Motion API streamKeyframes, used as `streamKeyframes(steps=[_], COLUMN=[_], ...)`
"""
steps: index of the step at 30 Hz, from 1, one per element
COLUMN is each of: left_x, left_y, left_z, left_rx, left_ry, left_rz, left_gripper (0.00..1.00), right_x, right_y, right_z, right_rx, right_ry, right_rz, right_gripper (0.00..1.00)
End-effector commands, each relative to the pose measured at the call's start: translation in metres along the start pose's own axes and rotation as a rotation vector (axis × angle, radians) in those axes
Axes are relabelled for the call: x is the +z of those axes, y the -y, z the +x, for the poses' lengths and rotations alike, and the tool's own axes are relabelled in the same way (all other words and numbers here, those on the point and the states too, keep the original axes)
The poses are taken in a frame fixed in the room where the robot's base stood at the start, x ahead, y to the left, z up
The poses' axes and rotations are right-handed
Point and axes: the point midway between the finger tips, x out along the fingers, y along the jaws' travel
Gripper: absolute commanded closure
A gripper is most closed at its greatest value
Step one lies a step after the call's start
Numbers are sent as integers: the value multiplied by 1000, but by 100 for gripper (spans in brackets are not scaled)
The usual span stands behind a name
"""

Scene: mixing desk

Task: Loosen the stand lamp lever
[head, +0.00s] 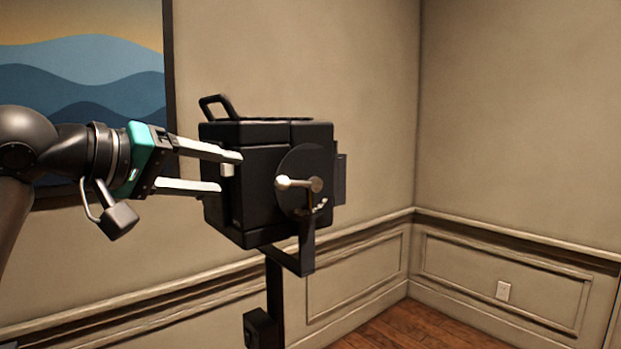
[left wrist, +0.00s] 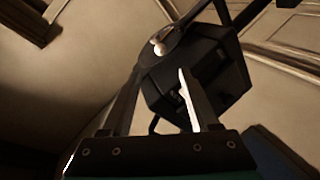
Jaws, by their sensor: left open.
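The stand lamp (head: 265,205) is a black box with a top handle on a dark stand. Its lever (head: 298,184) is a pale bar with a rounded end on the round black side disc (head: 297,160). My left gripper (head: 231,172) is open, its two pale fingers level and pointing right at the lamp, with the tips left of the lever. In the left wrist view the lever (left wrist: 160,45) shows beyond the open left gripper (left wrist: 158,75), roughly between the fingertips, apart from them. The lamp body (left wrist: 215,75) is on the right there. My right gripper is not in view.
A bracket (head: 306,250) holds the lamp on its upright post (head: 275,300). A framed picture (head: 85,75) hangs on the wall behind my left arm. The room corner to the right of the lamp is free, with bare wooden floor (head: 410,330) below.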

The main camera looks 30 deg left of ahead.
Motion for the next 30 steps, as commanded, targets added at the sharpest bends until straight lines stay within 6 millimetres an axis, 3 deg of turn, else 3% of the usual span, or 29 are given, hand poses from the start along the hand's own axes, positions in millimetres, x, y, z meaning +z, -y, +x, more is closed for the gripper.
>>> streamKeyframes(steps=[10,30], left_x=[-1,-2], left_y=[-2,-2], left_z=[35,115], left_rx=[-3,2], left_ry=[0,0], left_rz=[4,-4], left_gripper=[39,39], right_x=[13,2], right_y=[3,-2], right_z=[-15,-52], right_rx=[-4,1], right_ry=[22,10], right_rz=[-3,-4], right_gripper=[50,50])
